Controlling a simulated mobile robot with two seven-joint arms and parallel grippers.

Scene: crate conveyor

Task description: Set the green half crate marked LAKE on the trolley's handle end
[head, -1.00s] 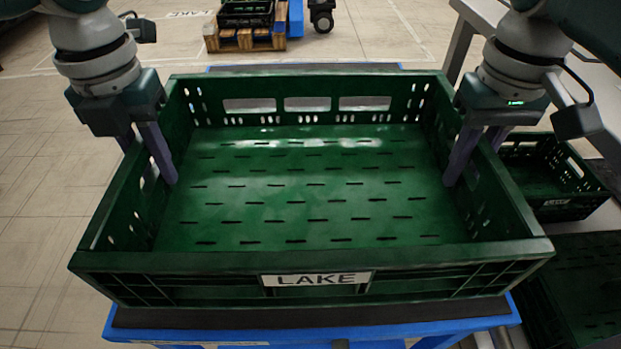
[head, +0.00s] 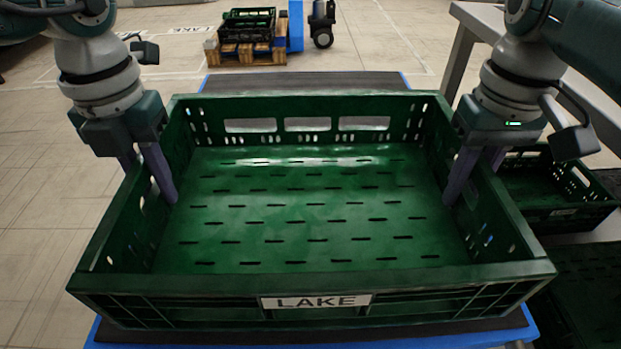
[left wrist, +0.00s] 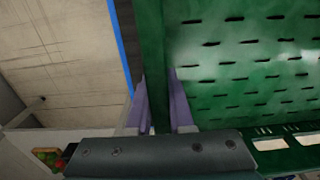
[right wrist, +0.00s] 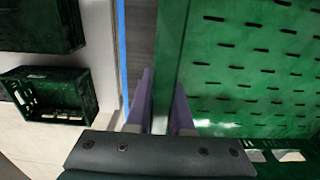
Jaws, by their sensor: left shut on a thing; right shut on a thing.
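The green crate marked LAKE (head: 310,283) is empty and level, above or on the dark deck of the blue-edged trolley (head: 305,82). I cannot tell whether its base touches the deck. Deck shows beyond its far wall and a strip along its near side. My left gripper (head: 148,178) is shut on the crate's left wall; that wall lies between its purple fingers in the left wrist view (left wrist: 157,110). My right gripper (head: 473,178) is shut on the right wall, as the right wrist view (right wrist: 163,105) also shows. The trolley's handle is not visible.
Another green crate (head: 560,214) is at the right on a grey surface, with more green crate parts (head: 590,285) below it. A grey metal frame (head: 462,50) stands at the back right. A wooden pallet (head: 245,55) with a dark crate is farther back. Floor at the left is clear.

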